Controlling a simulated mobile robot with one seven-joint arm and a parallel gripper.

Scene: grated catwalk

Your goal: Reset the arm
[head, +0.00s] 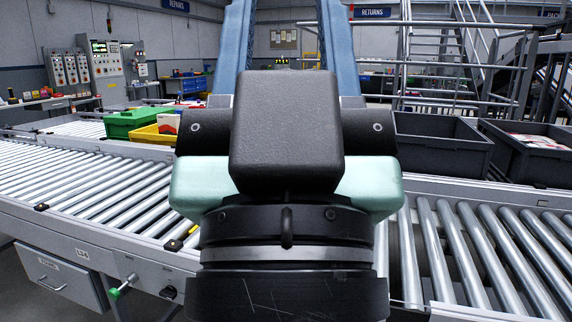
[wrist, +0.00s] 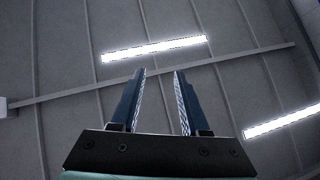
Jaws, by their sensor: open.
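My gripper (wrist: 157,75) shows in the wrist view with its two long blue fingers apart and nothing between them. It points up at the ceiling. In the head view, my arm's dark wrist and pale green link fill the middle of the picture, with the blue fingers rising past the top edge. My arm hides the middle of the conveyor behind it.
Roller conveyors (head: 95,190) run left and right (head: 480,245). A green bin (head: 130,122) and a yellow bin (head: 150,135) stand at back left. Dark grey crates (head: 440,150) stand at right. Metal stairs (head: 490,50) rise behind. Ceiling lights (wrist: 155,48) show overhead.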

